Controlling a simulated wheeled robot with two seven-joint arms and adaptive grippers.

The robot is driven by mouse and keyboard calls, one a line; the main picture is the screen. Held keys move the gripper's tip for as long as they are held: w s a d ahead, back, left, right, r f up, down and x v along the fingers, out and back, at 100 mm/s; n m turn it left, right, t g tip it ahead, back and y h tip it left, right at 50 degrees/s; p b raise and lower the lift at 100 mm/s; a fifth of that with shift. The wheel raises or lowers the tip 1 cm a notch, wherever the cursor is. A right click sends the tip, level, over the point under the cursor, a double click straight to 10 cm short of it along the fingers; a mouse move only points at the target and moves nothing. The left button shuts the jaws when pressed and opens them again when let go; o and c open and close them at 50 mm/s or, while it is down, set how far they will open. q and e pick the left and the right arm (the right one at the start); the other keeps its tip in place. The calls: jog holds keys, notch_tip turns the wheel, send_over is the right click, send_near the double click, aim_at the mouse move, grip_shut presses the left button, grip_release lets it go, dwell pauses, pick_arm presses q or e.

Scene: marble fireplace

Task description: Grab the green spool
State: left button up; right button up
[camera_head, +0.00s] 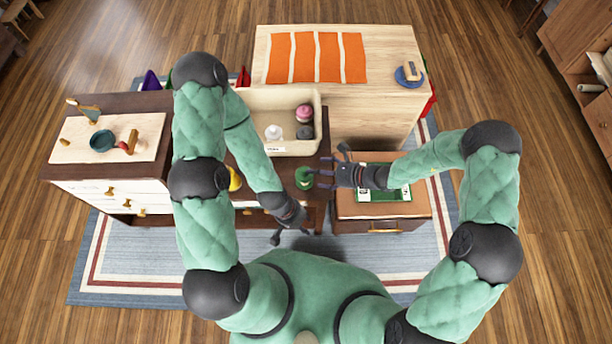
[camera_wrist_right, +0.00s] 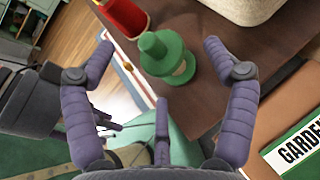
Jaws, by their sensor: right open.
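The green spool (camera_head: 304,178) stands on the dark brown table near its right front edge. It also shows in the right wrist view (camera_wrist_right: 167,55), upright, beyond and between my fingers. My right gripper (camera_head: 335,170) is open and empty, just right of the spool and apart from it. Its spread purple fingers also show in the right wrist view (camera_wrist_right: 160,70). My left gripper (camera_head: 290,236) hangs low in front of the table's front edge, with its fingers spread and nothing seen between them.
A garden box or book (camera_wrist_right: 298,150) lies on the lower cabinet (camera_head: 380,212) at right. My left arm hides part of the table.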

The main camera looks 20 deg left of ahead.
aim_at(307, 175)
jog(key=b+x, duration=0.1)
jog(key=x, duration=0.1)
jog(key=b+x, duration=0.1)
jog(key=x, duration=0.2)
jog(key=shift+s+f, duration=0.25)
jog(key=shift+f, duration=0.05)
jog(key=shift+a+f, duration=0.15)
jog(key=shift+a, duration=0.4)
jog(key=c, duration=1.3)
